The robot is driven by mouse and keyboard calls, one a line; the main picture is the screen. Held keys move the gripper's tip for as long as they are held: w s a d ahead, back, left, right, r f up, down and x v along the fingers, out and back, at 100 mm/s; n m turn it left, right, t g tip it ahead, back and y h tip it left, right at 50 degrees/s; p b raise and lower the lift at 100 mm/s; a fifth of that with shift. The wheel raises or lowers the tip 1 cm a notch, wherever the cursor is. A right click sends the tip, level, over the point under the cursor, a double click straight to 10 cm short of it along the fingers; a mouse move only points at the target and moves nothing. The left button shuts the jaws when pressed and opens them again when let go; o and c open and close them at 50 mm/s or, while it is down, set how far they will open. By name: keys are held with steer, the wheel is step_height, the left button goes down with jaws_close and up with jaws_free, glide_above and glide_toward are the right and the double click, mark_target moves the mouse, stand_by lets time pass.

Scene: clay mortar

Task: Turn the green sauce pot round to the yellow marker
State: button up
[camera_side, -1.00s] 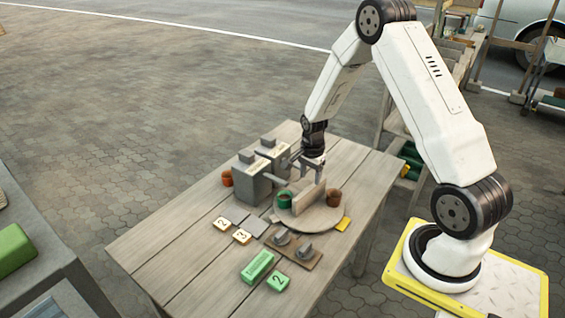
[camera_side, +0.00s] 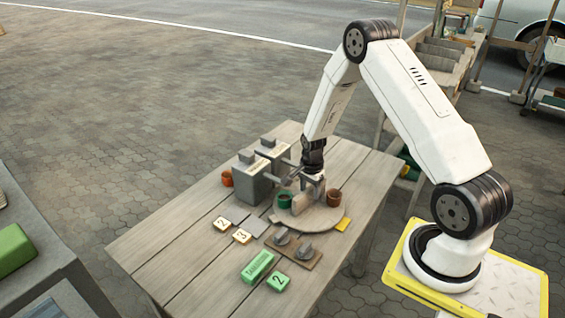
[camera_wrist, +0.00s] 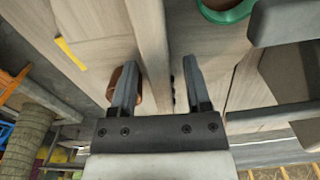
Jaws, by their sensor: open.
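The green sauce pot (camera_side: 285,199) stands on the left part of a round wooden turntable (camera_side: 318,222), beside an upright board (camera_side: 301,205). It also shows at the top right of the wrist view (camera_wrist: 226,12). The yellow marker (camera_side: 343,225) lies at the turntable's right front edge, and in the wrist view it is a yellow strip (camera_wrist: 70,53). My gripper (camera_side: 312,183) is over the turntable at the board. In the wrist view its open fingers (camera_wrist: 160,88) are on either side of the board (camera_wrist: 149,42). I cannot tell whether they touch it.
A brown pot (camera_side: 334,197) stands on the turntable's right part. Two grey dispensers (camera_side: 252,182) with spouts stand close behind the green pot, with an orange pot (camera_side: 227,179) beside them. Number tiles, green blocks (camera_side: 257,266) and a board with two grey knobs (camera_side: 294,251) lie in front.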

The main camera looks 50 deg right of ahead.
steer(key=shift+f, duration=1.1)
jaws_close()
stand_by(0.8)
